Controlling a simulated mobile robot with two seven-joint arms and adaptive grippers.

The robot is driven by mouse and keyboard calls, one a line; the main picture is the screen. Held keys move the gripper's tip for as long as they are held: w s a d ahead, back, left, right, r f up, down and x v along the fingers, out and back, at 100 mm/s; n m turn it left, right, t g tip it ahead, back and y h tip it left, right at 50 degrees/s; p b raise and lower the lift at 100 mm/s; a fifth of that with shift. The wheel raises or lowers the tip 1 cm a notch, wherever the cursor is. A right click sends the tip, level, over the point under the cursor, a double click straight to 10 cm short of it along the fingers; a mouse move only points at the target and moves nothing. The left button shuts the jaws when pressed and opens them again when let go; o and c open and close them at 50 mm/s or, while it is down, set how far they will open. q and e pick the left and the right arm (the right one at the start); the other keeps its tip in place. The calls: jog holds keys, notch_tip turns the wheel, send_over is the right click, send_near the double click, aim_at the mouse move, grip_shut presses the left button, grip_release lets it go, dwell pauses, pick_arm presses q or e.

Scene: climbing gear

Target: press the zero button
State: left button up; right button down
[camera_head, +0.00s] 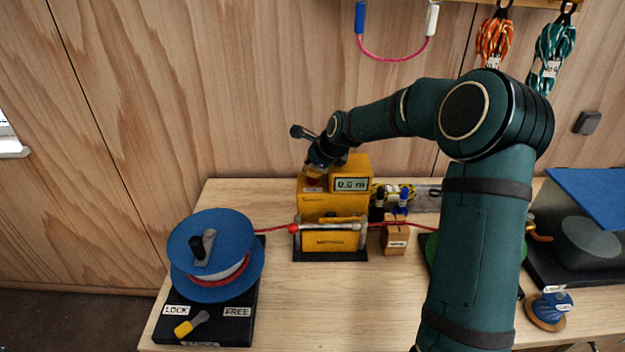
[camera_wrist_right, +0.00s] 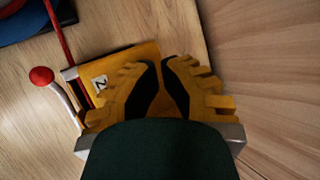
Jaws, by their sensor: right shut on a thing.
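The yellow meter (camera_head: 351,168) stands at the back of the bench, its small display (camera_head: 351,184) reading what looks like 0.6 m. My right gripper (camera_head: 316,172) is at the top left of the meter, reaching in from the right. In the right wrist view the two yellow and black fingers (camera_wrist_right: 162,65) are brought close together over the yellow meter housing (camera_wrist_right: 146,52). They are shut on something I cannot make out. The zero button is not visible; the hand and fingers cover that area. My left gripper is out of view.
A blue rope reel (camera_head: 213,245) with a LOCK/FREE lever (camera_head: 190,324) stands at the left. The bench front centre is clear.

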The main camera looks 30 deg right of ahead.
jog(key=shift+s+f+b, duration=0.2)
jog(key=shift+f, duration=0.3)
jog(key=shift+s+f+b, duration=0.15)
jog(key=shift+f+b, duration=0.05)
jog(key=shift+f, duration=0.25)
dwell(1.0)
jog(key=shift+w+r+p, duration=0.1)
jog(key=shift+r+p, duration=0.25)
jog(key=shift+p, duration=0.05)
jog(key=shift+r, duration=0.1)
jog(key=shift+r+p, duration=0.6)
jog(key=shift+w+r+p, duration=0.15)
jog(key=shift+r+p, duration=1.35)
jog(key=shift+r, duration=0.65)
